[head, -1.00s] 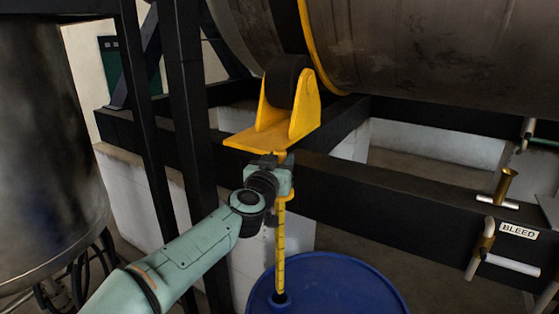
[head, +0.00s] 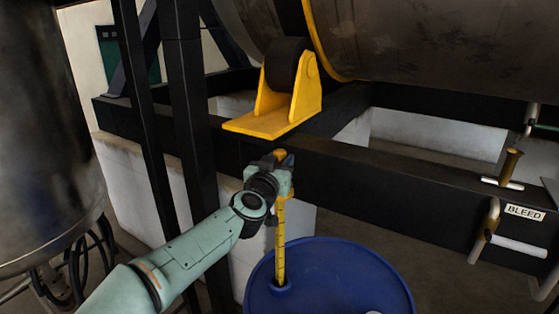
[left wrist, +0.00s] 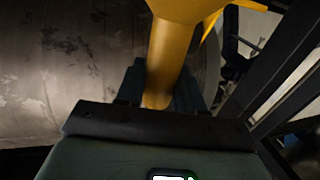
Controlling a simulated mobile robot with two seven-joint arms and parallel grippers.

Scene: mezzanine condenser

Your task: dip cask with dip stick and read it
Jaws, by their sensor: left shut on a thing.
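The yellow dip stick (head: 281,245) stands upright with dark marks along its length. Its lower end is inside a dark hole in the lid of the blue cask (head: 340,268). My left gripper (head: 281,175) is shut on the upper part of the stick, above the cask. In the left wrist view the yellow stick (left wrist: 170,55) runs between the dark fingers (left wrist: 160,95). The part of the stick inside the cask is hidden, and the marks are too small to read. My right gripper is not in view.
A black beam (head: 390,205) runs behind the stick. A brass valve (head: 508,165) by a BLEED label is at right. A metal tank (head: 45,140) stands at left.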

